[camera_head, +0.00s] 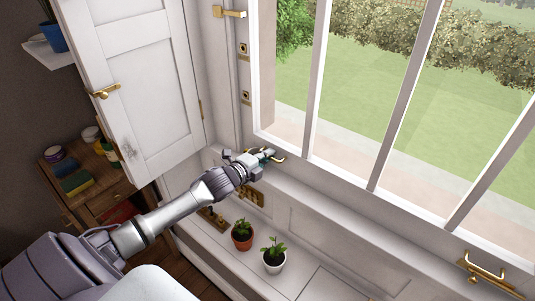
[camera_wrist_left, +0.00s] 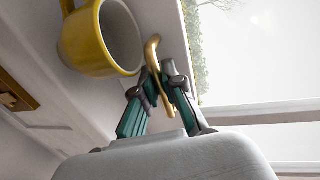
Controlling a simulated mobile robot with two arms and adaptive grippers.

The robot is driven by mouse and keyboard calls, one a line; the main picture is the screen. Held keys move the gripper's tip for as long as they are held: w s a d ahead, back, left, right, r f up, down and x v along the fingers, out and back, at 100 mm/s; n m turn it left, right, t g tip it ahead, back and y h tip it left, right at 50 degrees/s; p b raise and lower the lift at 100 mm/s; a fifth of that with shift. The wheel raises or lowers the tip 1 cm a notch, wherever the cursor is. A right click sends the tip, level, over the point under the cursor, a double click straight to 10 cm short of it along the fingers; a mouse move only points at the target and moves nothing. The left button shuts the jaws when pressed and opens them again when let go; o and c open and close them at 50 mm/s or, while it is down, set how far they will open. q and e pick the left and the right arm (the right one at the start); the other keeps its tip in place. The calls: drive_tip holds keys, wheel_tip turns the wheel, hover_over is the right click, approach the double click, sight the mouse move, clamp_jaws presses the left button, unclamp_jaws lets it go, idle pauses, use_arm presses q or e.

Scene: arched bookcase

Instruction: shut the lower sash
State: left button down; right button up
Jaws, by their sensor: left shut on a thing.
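The lower sash (camera_head: 345,180) is a white-framed window with several panes, and garden shows through it. Two brass handles are on its bottom rail: a left handle (camera_head: 280,158) and a right handle (camera_head: 486,270). My left gripper (camera_head: 268,156) is at the left handle. In the left wrist view, the green and grey fingers of my left gripper (camera_wrist_left: 163,88) are shut on the curved brass handle (camera_wrist_left: 153,58). The fingers hide part of it. I cannot tell how large any gap under the sash is. My right gripper is not in view.
A yellow mug (camera_wrist_left: 103,42) is close beside the held handle in the left wrist view. Potted plants in a terracotta pot (camera_head: 242,235) and a white pot (camera_head: 273,260) stand below the window. A white panelled shutter (camera_head: 140,85) stands at left, near a wooden cabinet (camera_head: 85,190).

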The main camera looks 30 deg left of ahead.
use_arm(q)
drive_tip(key=shift+s+f, duration=0.15)
drive_tip(key=shift+f, duration=0.35)
drive_tip(key=c, duration=1.5)
unclamp_jaws()
drive_tip(key=shift+c, duration=0.2)
drive_tip(key=shift+r, duration=0.15)
drive_tip(key=d+v, duration=0.1)
drive_tip(key=v, duration=1.1)
drive_tip(key=shift+a, duration=0.4)
drive_tip(key=shift+r, duration=0.1)
